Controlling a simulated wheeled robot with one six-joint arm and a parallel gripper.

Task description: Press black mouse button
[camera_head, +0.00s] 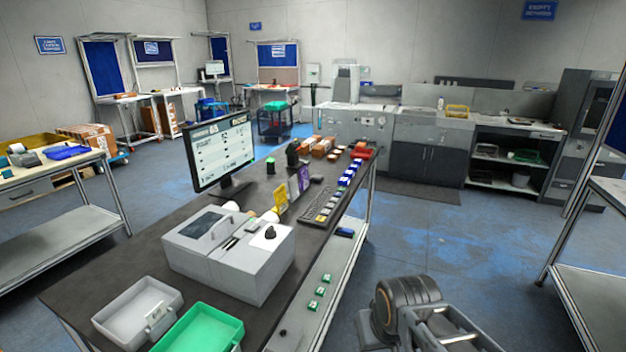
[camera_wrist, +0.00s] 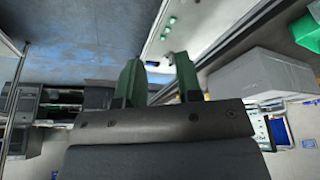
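A small dark rounded object (camera_head: 316,180), which looks like the black mouse, lies on the dark desk (camera_head: 225,271) near the far end of the keyboard (camera_head: 322,204). It is too small for its buttons to be made out. My gripper (camera_wrist: 157,66) shows in the wrist view with its two green fingers apart and nothing between them. It hangs over the floor side of the desk, away from the mouse. The mouse cannot be made out in the wrist view. In the head view my arm shows at the bottom right, and the fingertips are not visible there.
A monitor (camera_head: 219,152) stands behind the keyboard. A large white device (camera_head: 232,255), a grey tray (camera_head: 139,310) and a green tray (camera_head: 199,331) fill the near desk. Small coloured boxes (camera_head: 349,173) line the right edge. Floor (camera_head: 430,250) right of the desk is open.

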